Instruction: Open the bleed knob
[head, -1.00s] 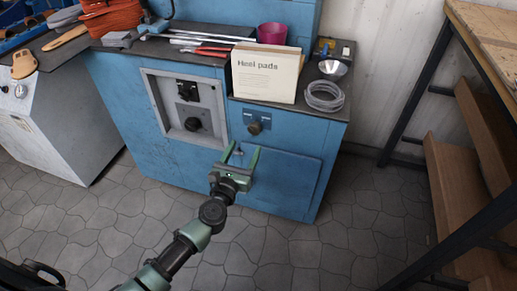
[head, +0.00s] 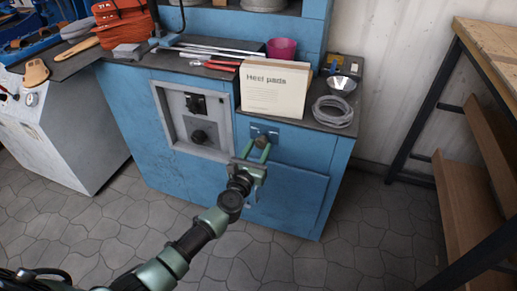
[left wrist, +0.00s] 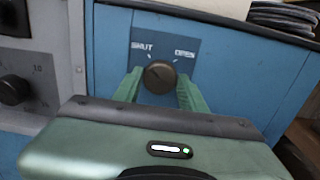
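The bleed knob (left wrist: 160,77) is a round dark brass-brown knob on a dark blue plate (left wrist: 198,48) marked SHUT at the left and OPEN at the right. In the head view the knob (head: 262,142) is on the blue cabinet front, below the Heel pads box. My left gripper (left wrist: 160,88) is open, with one green finger on each side of the knob. Whether the fingers touch it I cannot tell. In the head view my left gripper (head: 258,150) reaches up to the knob from below. My right gripper is not in view.
A recessed grey panel (head: 213,150) with two dark controls is left of the knob. The Heel pads box (head: 274,90), a coil of clear tubing (head: 333,111) and a pink cup (head: 283,48) stand on the cabinet top. A wooden bench (head: 490,55) stands at the right.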

